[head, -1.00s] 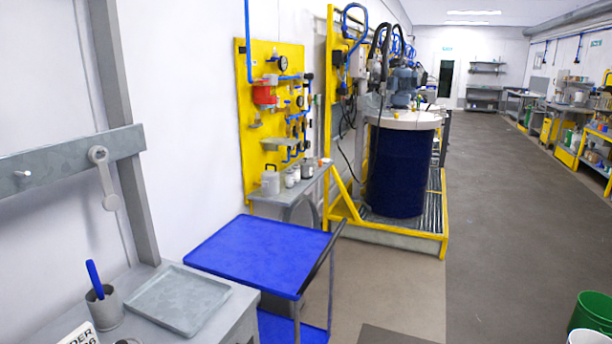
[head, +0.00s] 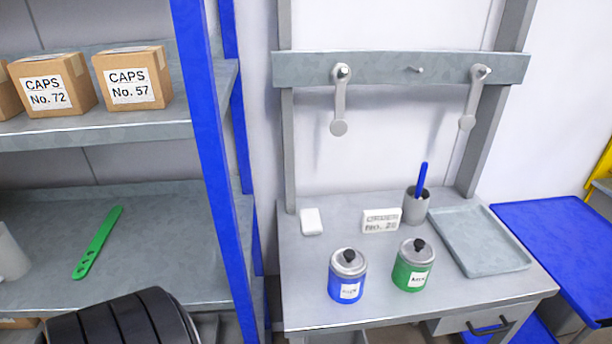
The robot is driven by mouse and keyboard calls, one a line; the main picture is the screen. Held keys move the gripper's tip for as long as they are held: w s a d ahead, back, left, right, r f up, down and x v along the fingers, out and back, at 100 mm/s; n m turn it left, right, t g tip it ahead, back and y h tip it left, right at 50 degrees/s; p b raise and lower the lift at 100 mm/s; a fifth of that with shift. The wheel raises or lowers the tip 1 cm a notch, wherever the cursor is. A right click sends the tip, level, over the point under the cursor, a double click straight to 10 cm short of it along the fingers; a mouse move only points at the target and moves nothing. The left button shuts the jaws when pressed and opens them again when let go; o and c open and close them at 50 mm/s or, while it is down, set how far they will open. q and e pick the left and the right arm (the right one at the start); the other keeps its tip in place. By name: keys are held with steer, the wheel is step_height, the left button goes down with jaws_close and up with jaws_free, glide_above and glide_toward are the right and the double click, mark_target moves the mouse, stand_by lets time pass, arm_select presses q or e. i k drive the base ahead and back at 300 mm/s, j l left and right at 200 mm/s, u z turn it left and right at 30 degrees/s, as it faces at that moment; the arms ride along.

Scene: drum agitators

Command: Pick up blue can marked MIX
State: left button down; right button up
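A blue can (head: 347,282) with a grey lid and black knob stands upright on the grey workbench (head: 310,265). Its white label is too small to read surely. A green can (head: 413,268) with the same kind of lid and a white label stands upright just to its right, a small gap apart. Neither of my grippers shows in the head view. No fingers touch the blue can.
A grey tray (head: 482,243), a grey cup (head: 416,207) with a blue-handled tool, a white label block (head: 381,221) and a small white block (head: 311,222) stand behind or beside the cans. A blue shelf post (head: 213,165) rises left. A blue cart (head: 560,240) stands right.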

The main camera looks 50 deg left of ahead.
mark_target(344, 289)
steer(key=u, duration=1.15)
